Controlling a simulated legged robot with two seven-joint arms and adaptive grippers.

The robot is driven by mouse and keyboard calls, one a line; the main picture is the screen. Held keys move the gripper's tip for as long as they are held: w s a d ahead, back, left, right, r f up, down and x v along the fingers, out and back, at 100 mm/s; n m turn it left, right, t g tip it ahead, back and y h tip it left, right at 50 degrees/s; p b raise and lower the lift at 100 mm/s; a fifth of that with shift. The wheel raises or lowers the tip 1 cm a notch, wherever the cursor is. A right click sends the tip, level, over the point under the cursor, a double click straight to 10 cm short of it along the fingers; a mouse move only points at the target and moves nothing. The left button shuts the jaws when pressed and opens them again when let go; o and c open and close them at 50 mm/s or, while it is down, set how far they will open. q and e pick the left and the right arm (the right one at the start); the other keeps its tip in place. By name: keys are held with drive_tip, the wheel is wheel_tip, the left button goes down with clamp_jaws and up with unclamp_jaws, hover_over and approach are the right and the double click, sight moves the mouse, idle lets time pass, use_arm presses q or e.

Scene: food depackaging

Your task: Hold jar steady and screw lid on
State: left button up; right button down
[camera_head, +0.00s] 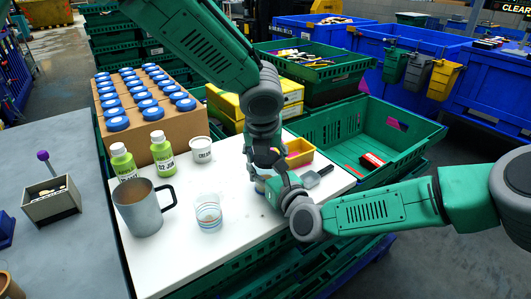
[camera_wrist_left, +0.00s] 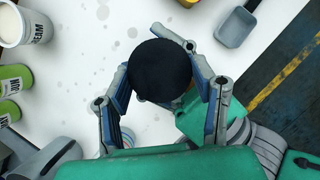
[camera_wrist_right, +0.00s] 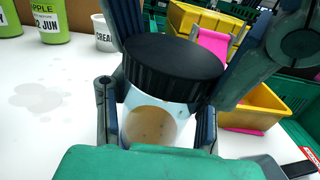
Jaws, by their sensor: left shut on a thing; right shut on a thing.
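A black ribbed lid (camera_wrist_right: 172,65) sits on the mouth of a clear jar (camera_wrist_right: 152,118) with a pale brownish content in the right wrist view. The lid looks slightly tilted there; whether its thread is engaged cannot be told. My left gripper (camera_head: 264,168) reaches down from above and is shut on the lid, whose round top (camera_wrist_left: 160,70) lies between its fingers in the left wrist view. My right gripper (camera_head: 274,186) comes in low from the right and is shut around the jar body. In the head view both grippers mostly hide jar and lid.
On the white table (camera_head: 170,258) stand a grey mug (camera_head: 138,208), a clear glass (camera_head: 208,213), two green bottles (camera_head: 162,156), a white cream tub (camera_head: 200,150), a yellow bin (camera_head: 300,152) and a grey scoop (camera_head: 312,179). Boxed blue-lidded jars (camera_head: 117,124) stand behind left.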

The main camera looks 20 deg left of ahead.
use_arm(q)
drive_tip(key=shift+a, duration=0.2)
drive_tip(key=shift+f, duration=0.6)
drive_tip(key=m+h, duration=0.2)
drive_tip(key=m, duration=0.3)
drive_tip(key=shift+a, duration=0.15)
drive_tip(key=m+h, duration=0.1)
drive_tip(key=m, duration=0.1)
drive_tip(key=m+g, duration=0.1)
drive_tip(key=m, duration=0.2)
drive_tip(key=shift+w+a+h, duration=0.1)
drive_tip(key=shift+a+h, duration=0.1)
drive_tip(key=shift+h, duration=0.2)
drive_tip(key=o, duration=0.7)
drive_tip(key=shift+r, duration=0.15)
